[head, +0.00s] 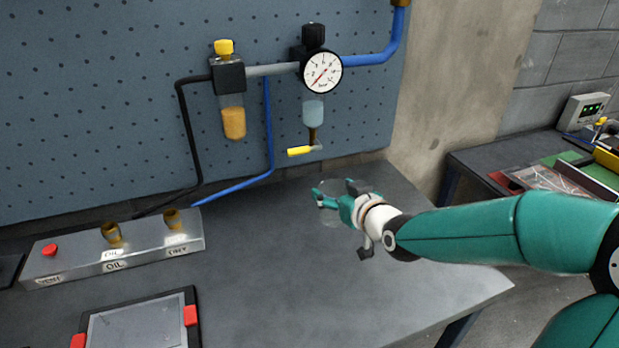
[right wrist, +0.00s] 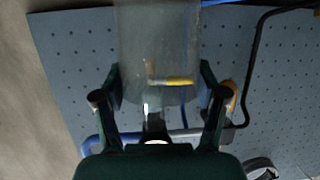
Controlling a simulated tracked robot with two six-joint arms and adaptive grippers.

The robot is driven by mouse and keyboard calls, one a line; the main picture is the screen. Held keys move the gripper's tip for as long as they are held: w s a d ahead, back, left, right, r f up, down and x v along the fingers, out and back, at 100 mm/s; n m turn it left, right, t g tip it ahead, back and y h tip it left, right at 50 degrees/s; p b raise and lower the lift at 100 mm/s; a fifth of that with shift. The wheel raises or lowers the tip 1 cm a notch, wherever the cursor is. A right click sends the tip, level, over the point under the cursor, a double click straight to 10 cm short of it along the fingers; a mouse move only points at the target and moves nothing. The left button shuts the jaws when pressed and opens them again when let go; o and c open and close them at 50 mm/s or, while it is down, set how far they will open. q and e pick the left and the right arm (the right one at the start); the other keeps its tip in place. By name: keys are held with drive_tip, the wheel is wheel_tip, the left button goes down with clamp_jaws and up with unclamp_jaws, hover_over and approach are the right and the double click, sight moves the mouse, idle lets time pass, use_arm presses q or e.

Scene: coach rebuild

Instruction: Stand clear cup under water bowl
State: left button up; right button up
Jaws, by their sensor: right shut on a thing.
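The water bowl (head: 313,113) is the pale blue bowl hanging below the round gauge on the pegboard. A drain with a yellow lever (head: 300,151) hangs beneath it. The clear cup (head: 329,217) is faint and see-through in the head view, low and slightly right of the drain. My right gripper (head: 335,196) is shut on the cup. In the right wrist view the cup (right wrist: 157,45) stands between the two fingers (right wrist: 162,88), and the yellow lever (right wrist: 172,82) shows through it. I cannot tell whether the cup's base touches the bench. My left gripper is not in view.
The grey bench (head: 270,250) is clear around the cup. An orange oil bowl (head: 233,122) hangs left of the water bowl. A metal block labelled OIL and DRY (head: 113,250) and a tablet (head: 140,325) lie at left. A blue hose (head: 268,130) runs down the board.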

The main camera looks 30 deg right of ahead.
drive_tip(key=w+d+p, duration=0.2)
drive_tip(key=w+p, duration=0.1)
drive_tip(key=w, duration=0.5)
drive_tip(key=w+d+p, duration=0.2)
drive_tip(key=w+d, duration=0.1)
drive_tip(key=w, duration=0.5)
drive_tip(key=shift+s+a+f+p, duration=0.15)
drive_tip(key=shift+f+p, duration=0.1)
drive_tip(key=shift+f, duration=0.7)
drive_tip(key=shift+s+f+p, duration=0.1)
drive_tip(key=shift+f+p, duration=0.1)
drive_tip(key=shift+f, duration=0.75)
drive_tip(key=shift+s+a+f+p, duration=0.15)
drive_tip(key=shift+f+p, duration=0.1)
drive_tip(key=shift+f, duration=0.7)
drive_tip(key=shift+w+d+f+p, duration=0.1)
drive_tip(key=shift+f+p, duration=0.25)
drive_tip(key=shift+w+f, duration=0.1)
drive_tip(key=shift+f, duration=0.25)
